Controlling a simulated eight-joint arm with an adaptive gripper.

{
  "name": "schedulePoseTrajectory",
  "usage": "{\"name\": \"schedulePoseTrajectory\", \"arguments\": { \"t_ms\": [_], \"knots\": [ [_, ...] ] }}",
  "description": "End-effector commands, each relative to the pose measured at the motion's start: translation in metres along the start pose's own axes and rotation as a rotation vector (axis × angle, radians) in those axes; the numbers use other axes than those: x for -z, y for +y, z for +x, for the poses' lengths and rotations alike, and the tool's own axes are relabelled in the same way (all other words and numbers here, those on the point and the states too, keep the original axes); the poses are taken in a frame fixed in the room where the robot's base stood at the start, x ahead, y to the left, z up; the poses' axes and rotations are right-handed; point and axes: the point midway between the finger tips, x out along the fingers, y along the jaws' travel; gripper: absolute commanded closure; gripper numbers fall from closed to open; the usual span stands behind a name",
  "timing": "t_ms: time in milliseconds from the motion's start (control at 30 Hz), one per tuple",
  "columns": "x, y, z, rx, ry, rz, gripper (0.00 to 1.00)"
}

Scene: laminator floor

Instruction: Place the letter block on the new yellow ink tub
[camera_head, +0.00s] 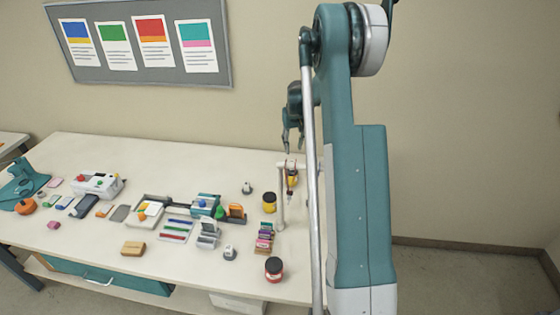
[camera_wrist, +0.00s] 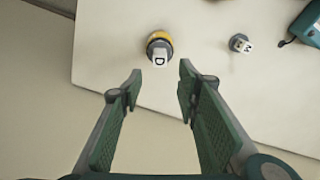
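A yellow ink tub (camera_head: 269,203) with a dark top stands near the right end of the table. A yellow tub (camera_wrist: 152,38) also shows beyond my fingertips in the wrist view. A white letter block (camera_wrist: 160,58) marked "D", with a grey base, overlaps that tub and appears to sit on top of it. The head view is too small to confirm contact. My gripper (camera_wrist: 159,78) is open and empty, its fingers wide apart and short of the tub. In the head view my gripper (camera_head: 290,142) is raised above the back right of the table.
Small white-and-grey pieces stand at the back (camera_head: 247,188) and front (camera_head: 229,253). A red tub (camera_head: 273,269) is near the front edge. A pale stand (camera_head: 281,200) is right of the yellow tub. Left of it, the table is crowded.

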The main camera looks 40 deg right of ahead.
Motion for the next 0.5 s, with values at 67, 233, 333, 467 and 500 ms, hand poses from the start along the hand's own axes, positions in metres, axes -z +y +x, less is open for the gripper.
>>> {"name": "schedulePoseTrajectory", "arguments": {
  "t_ms": [67,233,333,467,500],
  "knots": [
    [-0.001,-0.003,-0.004,0.000,0.002,-0.002,0.67],
    [-0.006,-0.016,-0.021,-0.001,0.014,-0.011,0.67],
    [-0.013,-0.030,-0.038,-0.001,0.024,-0.021,0.67],
    [-0.024,-0.051,-0.065,-0.001,0.043,-0.035,0.67],
    [-0.028,-0.058,-0.073,-0.001,0.049,-0.041,0.67]
  ]
}}
